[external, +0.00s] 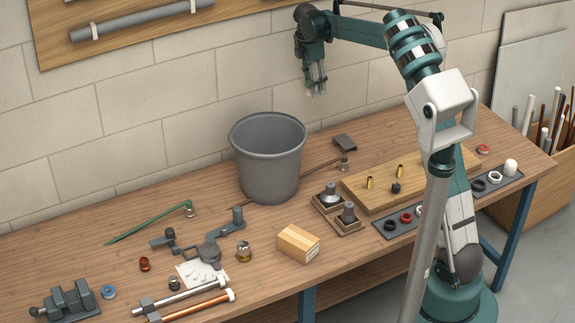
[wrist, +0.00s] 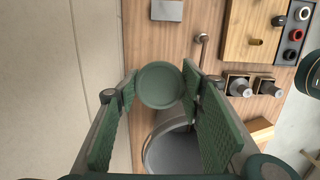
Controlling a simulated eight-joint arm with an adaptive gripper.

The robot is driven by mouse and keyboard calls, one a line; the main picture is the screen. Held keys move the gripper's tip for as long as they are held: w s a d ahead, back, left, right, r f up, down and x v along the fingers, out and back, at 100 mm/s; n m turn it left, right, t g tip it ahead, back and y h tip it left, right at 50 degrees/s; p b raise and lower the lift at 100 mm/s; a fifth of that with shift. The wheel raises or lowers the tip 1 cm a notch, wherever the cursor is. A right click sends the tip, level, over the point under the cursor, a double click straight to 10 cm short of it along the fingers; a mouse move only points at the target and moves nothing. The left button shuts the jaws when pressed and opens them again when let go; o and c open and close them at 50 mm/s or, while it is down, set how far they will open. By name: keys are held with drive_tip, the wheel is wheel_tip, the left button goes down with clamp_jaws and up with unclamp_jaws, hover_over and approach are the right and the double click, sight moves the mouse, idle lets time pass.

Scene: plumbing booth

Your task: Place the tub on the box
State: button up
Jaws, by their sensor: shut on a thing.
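My gripper (external: 316,88) is raised above the back of the bench, up and to the right of the grey bucket. In the wrist view its green ribbed fingers (wrist: 162,92) are shut on a small round grey-green thing, which I take to be the tub (wrist: 160,85). Its round end faces the wrist camera. In the external view the tub is hard to tell apart from the fingers. The box (external: 298,243), small and light brown, sits near the front edge of the bench, well below and apart from my gripper. Part of it shows in the wrist view (wrist: 261,129).
The tall open bucket (external: 268,160) stands near the wall. A wooden board (external: 375,192) with brass fittings and a dark strip of rings lie to the right. Pipes, a vise (external: 66,300) and fittings lie at left. Some bare bench is right of the box.

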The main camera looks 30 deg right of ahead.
drive_tip(key=s+a+r+n+p, duration=0.2)
drive_tip(key=s+a+n, duration=0.2)
drive_tip(key=s+a, duration=1.7)
drive_tip(key=s+a+f+n, duration=0.1)
drive_tip(key=s+a, duration=0.3)
drive_tip(key=s, duration=0.4)
drive_tip(key=s+a+n, duration=0.1)
drive_tip(key=s+a, duration=0.3)
drive_tip(key=s, duration=0.4)
drive_tip(key=s+a+f+n+p, duration=0.1)
drive_tip(key=s+a, duration=0.1)
drive_tip(key=s, duration=0.5)
wheel_tip(320, 180, down, 11)
drive_tip(key=shift+d+f+t, duration=0.15)
drive_tip(key=shift+t, duration=0.25)
drive_tip(key=shift+w, duration=0.1)
drive_tip(key=shift+f, duration=2.95)
